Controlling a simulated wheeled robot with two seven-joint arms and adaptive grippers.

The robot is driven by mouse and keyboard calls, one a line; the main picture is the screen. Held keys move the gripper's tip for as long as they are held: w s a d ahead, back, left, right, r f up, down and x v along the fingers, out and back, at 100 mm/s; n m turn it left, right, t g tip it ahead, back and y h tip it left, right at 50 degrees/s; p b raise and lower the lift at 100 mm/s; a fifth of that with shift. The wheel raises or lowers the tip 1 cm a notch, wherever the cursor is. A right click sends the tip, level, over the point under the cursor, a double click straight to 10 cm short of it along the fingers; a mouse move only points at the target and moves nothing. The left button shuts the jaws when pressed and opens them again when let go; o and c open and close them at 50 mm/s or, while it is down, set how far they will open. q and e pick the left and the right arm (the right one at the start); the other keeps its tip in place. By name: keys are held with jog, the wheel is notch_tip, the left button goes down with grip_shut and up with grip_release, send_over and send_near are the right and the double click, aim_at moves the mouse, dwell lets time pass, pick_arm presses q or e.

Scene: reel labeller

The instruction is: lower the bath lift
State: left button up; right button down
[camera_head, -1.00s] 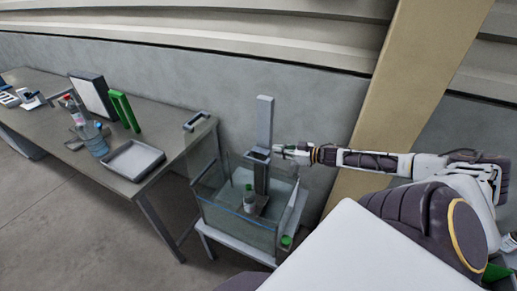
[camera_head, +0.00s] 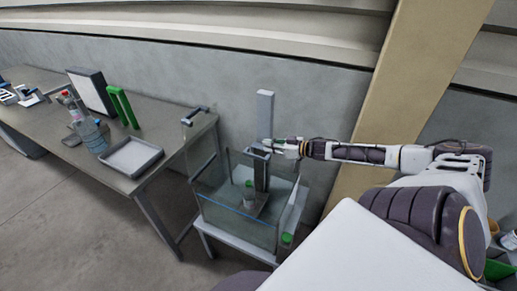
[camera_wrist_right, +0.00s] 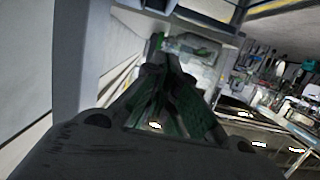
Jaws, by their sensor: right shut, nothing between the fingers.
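The bath lift is a grey upright column (camera_head: 265,115) with a small platform (camera_head: 249,205) low inside the glass bath (camera_head: 238,222). A bottle with a green cap (camera_head: 249,192) stands upright on the platform. My right gripper (camera_head: 268,144) is shut and empty at the column, beside the lift's dark carriage (camera_head: 258,153); I cannot tell whether they touch. In the right wrist view its dark fingers (camera_wrist_right: 165,75) are together, with a grey upright bar (camera_wrist_right: 82,55) close at the left. My left gripper is not in view.
The bath stands on a white stand (camera_head: 205,226) with a green button (camera_head: 287,239) at its front right corner. At the left, a long table (camera_head: 60,135) holds a grey tray (camera_head: 131,157), a green frame (camera_head: 123,108) and bottles. A tan post (camera_head: 390,100) stands behind my right arm.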

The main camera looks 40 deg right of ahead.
jog(key=b, duration=0.4)
send_over(258, 157)
jog(key=shift+s+d+f, duration=0.1)
jog(key=shift+s+f, duration=0.05)
jog(key=shift+f, duration=1.2)
jog(key=shift+f+b, duration=0.75)
jog(key=shift+f, duration=0.35)
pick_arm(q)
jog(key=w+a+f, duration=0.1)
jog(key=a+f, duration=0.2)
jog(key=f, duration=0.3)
pick_arm(e)
jog(key=shift+f, duration=0.2)
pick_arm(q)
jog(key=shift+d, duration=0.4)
